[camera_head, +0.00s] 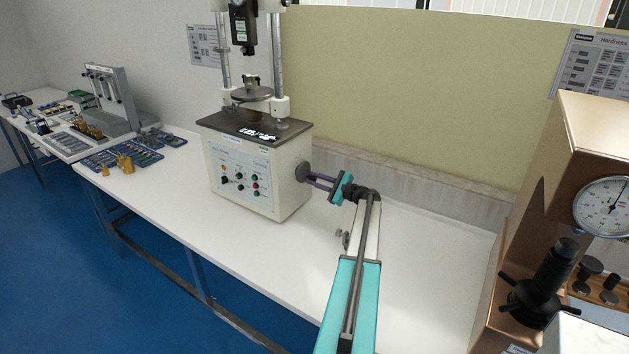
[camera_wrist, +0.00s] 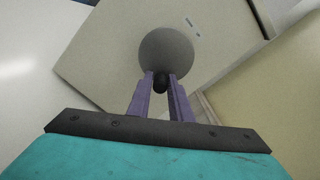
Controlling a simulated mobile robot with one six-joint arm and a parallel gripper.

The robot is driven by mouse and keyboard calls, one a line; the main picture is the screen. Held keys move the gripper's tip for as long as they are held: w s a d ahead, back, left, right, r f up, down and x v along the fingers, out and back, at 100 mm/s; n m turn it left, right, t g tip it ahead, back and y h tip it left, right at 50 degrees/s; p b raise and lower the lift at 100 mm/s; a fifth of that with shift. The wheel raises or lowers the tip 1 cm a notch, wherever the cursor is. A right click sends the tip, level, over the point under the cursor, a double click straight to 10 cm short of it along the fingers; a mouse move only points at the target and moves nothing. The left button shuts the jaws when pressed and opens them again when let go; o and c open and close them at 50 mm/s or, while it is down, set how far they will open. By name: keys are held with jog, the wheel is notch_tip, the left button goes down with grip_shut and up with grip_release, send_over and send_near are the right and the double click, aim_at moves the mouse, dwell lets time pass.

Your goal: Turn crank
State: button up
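My gripper (camera_head: 312,178) reaches the crank from the right, with two purple fingers in front of a teal body. In the wrist view the fingertips of my gripper (camera_wrist: 161,84) lie on both sides of the black handle and look shut on it. The far side of the handle is hidden.
The tester stands on a white table (camera_head: 420,265) by the wall. A brown tester (camera_head: 535,205) with a dial gauge (camera_head: 605,207) stands at the right. Blue trays (camera_head: 125,156) with small parts lie at the left. The tabletop between the testers is mostly clear.

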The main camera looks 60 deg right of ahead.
grip_shut()
jog(key=shift+d+f+n+b, duration=0.1)
jog(key=shift+n+b, duration=0.2)
jog(key=shift+b, duration=0.8)
jog(key=b, duration=0.1)
jog(key=n+b, duration=0.1)
jog(key=b, duration=0.1)
jog(key=shift+d+r+n+b, duration=0.2)
jog(key=shift+n+b, duration=0.1)
jog(key=shift+r+n+b, duration=0.15)
jog(key=shift+n+b, duration=0.15)
jog(key=o, duration=0.5)
grip_release()
